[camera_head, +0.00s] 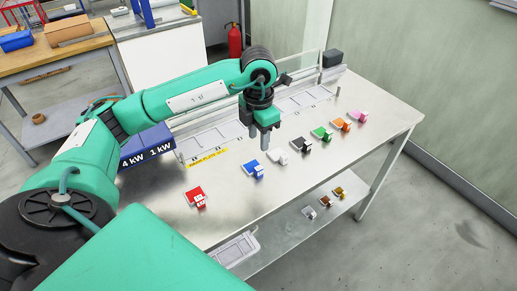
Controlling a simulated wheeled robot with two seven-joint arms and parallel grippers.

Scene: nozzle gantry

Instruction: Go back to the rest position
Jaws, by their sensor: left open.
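My left arm reaches in from the left over the metal table (385,125). My left gripper (259,142) points down above the table, open, with nothing seen between its fingers. It is near the blue piece (253,168) and the white piece (277,157). A red piece (196,196) lies at the near left. Black (300,145), green (321,133), orange (340,124) and pink (357,117) pieces continue the row toward the far right. My right gripper is not in view.
A rail with framed slots (300,99) runs along the table's back, partly hidden by my arm. A blue box (147,146) stands left of the table. Small pieces (324,201) lie on the lower shelf. A wooden workbench (75,50) and a red extinguisher (235,40) stand behind.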

